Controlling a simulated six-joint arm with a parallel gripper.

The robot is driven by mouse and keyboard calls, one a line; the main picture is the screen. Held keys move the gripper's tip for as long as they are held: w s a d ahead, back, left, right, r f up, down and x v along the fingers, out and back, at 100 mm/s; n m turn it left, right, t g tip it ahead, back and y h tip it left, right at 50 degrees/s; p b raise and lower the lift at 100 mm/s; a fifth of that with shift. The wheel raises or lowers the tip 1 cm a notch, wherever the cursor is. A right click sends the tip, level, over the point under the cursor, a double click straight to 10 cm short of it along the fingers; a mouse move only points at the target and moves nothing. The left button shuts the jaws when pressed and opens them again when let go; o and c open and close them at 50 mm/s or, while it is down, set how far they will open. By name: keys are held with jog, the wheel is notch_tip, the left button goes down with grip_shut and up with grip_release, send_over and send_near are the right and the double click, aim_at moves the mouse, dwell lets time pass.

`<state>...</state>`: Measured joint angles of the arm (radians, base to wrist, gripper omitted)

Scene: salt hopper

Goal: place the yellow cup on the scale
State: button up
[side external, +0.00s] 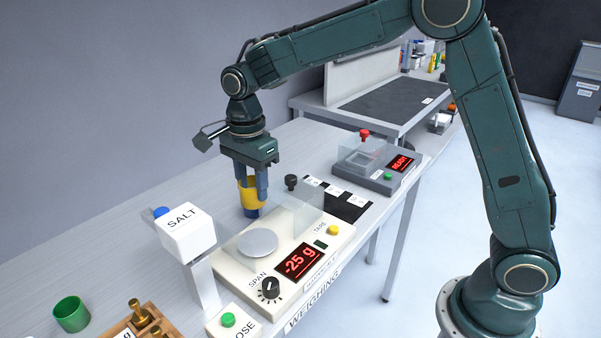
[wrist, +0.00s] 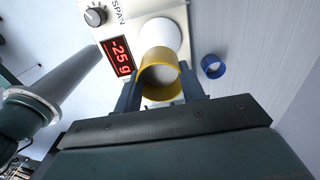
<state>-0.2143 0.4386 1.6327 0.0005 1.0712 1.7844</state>
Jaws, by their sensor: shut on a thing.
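The yellow cup (side external: 250,192) is held upright between the fingers of my gripper (side external: 251,190), which is shut on it. In the wrist view the yellow cup (wrist: 159,73) sits between the two fingertips (wrist: 160,92), its open top toward the camera. The scale (side external: 290,250) is a cream box with a round pale pan (side external: 258,242), clear side panels and a red display reading -25 g. The pan is empty in the side view. The cup is behind the pan, near the scale's back edge, and apart from the pan. Whether the cup's bottom touches anything is unclear.
A SALT dispenser (side external: 187,232) stands left of the scale. A blue cup (wrist: 213,66) shows in the wrist view.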

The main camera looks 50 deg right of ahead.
notch_tip(320, 180, down, 6)
jog(key=shift+f, duration=0.25)
jog(key=shift+f, duration=2.15)
jog(key=shift+f, duration=0.15)
jog(key=o, duration=1)
notch_tip(320, 180, up, 12)
jog(key=shift+r, duration=0.15)
